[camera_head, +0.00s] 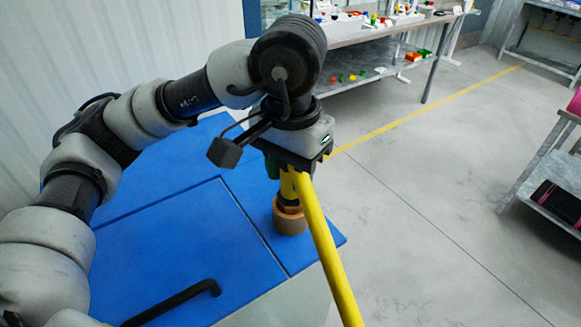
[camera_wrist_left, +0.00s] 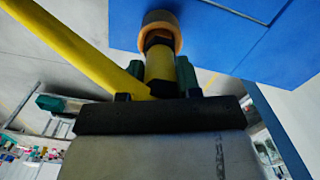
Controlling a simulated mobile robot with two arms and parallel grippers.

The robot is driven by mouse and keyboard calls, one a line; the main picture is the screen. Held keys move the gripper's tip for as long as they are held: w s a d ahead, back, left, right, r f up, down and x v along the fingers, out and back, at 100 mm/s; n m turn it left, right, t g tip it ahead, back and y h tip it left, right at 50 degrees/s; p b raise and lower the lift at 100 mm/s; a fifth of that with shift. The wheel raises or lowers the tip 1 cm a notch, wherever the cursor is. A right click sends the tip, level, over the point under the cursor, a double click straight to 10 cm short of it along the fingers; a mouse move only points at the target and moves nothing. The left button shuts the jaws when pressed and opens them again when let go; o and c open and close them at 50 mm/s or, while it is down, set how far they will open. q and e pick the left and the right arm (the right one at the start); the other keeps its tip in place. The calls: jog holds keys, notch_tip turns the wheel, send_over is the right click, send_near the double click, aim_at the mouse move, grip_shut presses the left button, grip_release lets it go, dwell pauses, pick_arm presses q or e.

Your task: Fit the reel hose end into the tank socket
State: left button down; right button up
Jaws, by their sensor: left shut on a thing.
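My left gripper (camera_head: 292,168) points down and is shut on the yellow reel hose end (camera_head: 290,188). In the left wrist view the hose end (camera_wrist_left: 159,66) stands between the green-padded fingers. The tank socket (camera_head: 290,221) is a tan ring on the blue tank top (camera_head: 215,235), straight below the gripper. It also shows in the left wrist view (camera_wrist_left: 160,18). The dark tip of the hose end overlaps the ring's opening and looks lined up with it. How deep it sits is hidden. My right gripper is not in view.
The yellow hose (camera_head: 329,250) runs from the gripper down past the tank's right edge. A black bent handle (camera_head: 180,301) lies on the tank top. A workbench (camera_head: 385,32) with small coloured parts stands behind. A grey shelf (camera_head: 545,170) is at right, with open floor between.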

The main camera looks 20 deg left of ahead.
pick_arm(q)
jog(key=shift+f+b, duration=0.3)
jog(key=shift+f, duration=0.05)
jog(key=c, duration=0.7)
grip_release()
jog(key=shift+r, duration=0.1)
notch_tip(320, 180, up, 11)
jog(key=shift+f, duration=0.15)
